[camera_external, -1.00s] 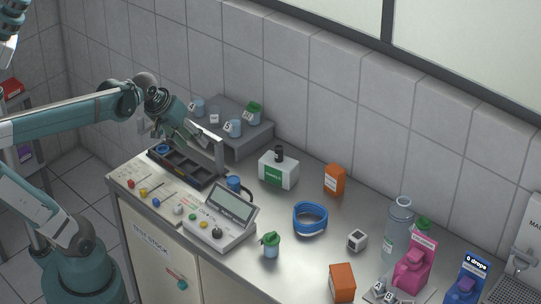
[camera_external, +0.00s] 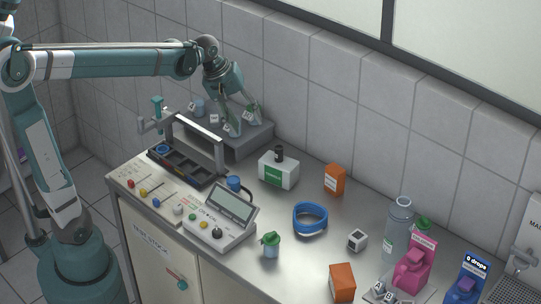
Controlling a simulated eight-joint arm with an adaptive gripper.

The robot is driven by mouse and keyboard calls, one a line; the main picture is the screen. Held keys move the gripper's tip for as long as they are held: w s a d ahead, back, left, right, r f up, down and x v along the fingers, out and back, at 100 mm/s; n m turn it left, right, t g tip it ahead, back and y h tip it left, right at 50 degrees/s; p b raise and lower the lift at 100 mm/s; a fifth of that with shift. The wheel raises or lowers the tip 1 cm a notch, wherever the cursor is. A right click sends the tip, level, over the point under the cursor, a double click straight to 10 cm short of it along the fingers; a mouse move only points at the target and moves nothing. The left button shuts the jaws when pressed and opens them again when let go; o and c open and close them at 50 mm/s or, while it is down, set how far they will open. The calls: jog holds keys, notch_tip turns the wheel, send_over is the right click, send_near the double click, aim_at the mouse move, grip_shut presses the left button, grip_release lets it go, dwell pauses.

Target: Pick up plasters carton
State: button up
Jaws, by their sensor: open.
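The printing on the cartons is too small to read, so I cannot tell which is the plasters carton. One orange carton (camera_external: 334,180) with a white label stands near the wall, right of centre. Another orange carton (camera_external: 342,283) stands near the front edge. A white box (camera_external: 278,172) with a green label has a small black object on top. My gripper (camera_external: 242,124) is open and points down over the small jars on the grey raised block, at the back left of these cartons. It partly hides the jars; I cannot tell whether it touches one.
The grey block (camera_external: 252,144) bears several small labelled jars. A dark tray with an upright handle (camera_external: 195,172), a device with a screen (camera_external: 222,222), a blue ring (camera_external: 310,218), a green-lidded jar (camera_external: 270,245) and a pink bottle (camera_external: 412,268) share the counter. Tiled wall stands behind.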

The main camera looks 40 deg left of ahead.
jog(key=w+d+f+n+g+p, duration=0.1)
jog(key=w+d+n+g+p, duration=0.2)
jog(key=w+d, duration=0.55)
jog(key=n+g+h+p, duration=0.1)
jog(key=n+h+p, duration=0.1)
jog(key=n+p, duration=0.35)
send_over(334, 168)
jog(key=f, duration=0.8)
jog(key=shift+a+f+p, duration=0.3)
jog(key=shift+a+f, duration=0.05)
notch_tip(334, 168, down, 8)
jog(key=shift+d+r, duration=0.1)
jog(key=shift+r, duration=0.1)
jog(key=shift+f, duration=0.4)
jog(key=shift+x, duration=1.3)
